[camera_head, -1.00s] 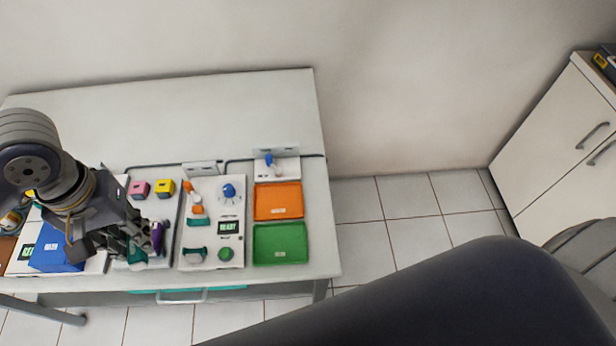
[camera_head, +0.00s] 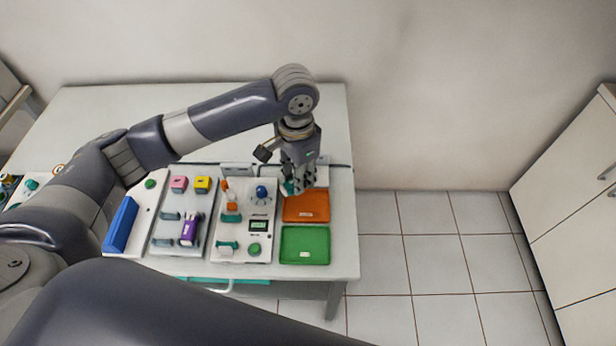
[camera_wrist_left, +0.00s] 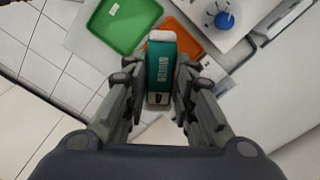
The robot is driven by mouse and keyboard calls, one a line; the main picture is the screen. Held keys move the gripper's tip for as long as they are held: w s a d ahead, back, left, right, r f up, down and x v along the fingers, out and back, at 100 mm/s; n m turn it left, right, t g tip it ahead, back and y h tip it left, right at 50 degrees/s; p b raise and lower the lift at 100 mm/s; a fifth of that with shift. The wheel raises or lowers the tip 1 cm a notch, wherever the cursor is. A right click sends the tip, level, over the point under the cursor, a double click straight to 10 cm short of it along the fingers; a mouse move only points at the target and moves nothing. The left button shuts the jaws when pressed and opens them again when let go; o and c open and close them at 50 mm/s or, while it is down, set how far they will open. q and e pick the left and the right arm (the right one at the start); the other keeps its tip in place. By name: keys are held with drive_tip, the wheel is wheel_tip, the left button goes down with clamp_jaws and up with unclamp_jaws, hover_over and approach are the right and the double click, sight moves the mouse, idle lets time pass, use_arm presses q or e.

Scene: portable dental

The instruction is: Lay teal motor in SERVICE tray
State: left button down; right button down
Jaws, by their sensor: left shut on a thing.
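My left gripper (camera_head: 297,190) is shut on the teal motor (camera_wrist_left: 162,68), which has a white end and white lettering. In the head view only a small teal part of the motor (camera_head: 289,187) shows beside the fingers. The gripper holds it above the back left edge of the orange tray (camera_head: 306,207). The green tray (camera_head: 305,246) lies just in front of the orange one. Both trays look empty and bear small labels that I cannot read, so I cannot tell which is SERVICE. My right gripper is not in view.
Left of the trays is a white panel with a blue knob (camera_head: 262,194) and a green button (camera_head: 254,249). Further left, a purple piece (camera_head: 190,230) stands in a holder. A blue block (camera_head: 121,225) lies beyond it. The table's right edge is close to the trays.

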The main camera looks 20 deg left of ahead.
use_arm(q)
drive_tip(key=w+f+m, duration=0.1)
drive_tip(key=f+m, duration=0.1)
drive_tip(key=f, duration=0.2)
drive_tip(key=w+f+m+b, duration=0.1)
drive_tip(key=f+m, duration=0.2)
drive_tip(key=f, duration=0.1)
drive_tip(key=w+f+m+b, duration=0.1)
drive_tip(key=f+m, duration=0.1)
drive_tip(key=f, duration=0.3)
drive_tip(key=shift+w+d, duration=0.15)
drive_tip(key=shift+w, duration=0.2)
drive_tip(key=shift+f+b, duration=0.55)
drive_tip(key=shift+f, duration=0.65)
drive_tip(key=shift+p, duration=0.4)
drive_tip(key=shift+f, duration=0.1)
drive_tip(key=c, duration=1.2)
unclamp_jaws()
drive_tip(key=shift+c, duration=0.2)
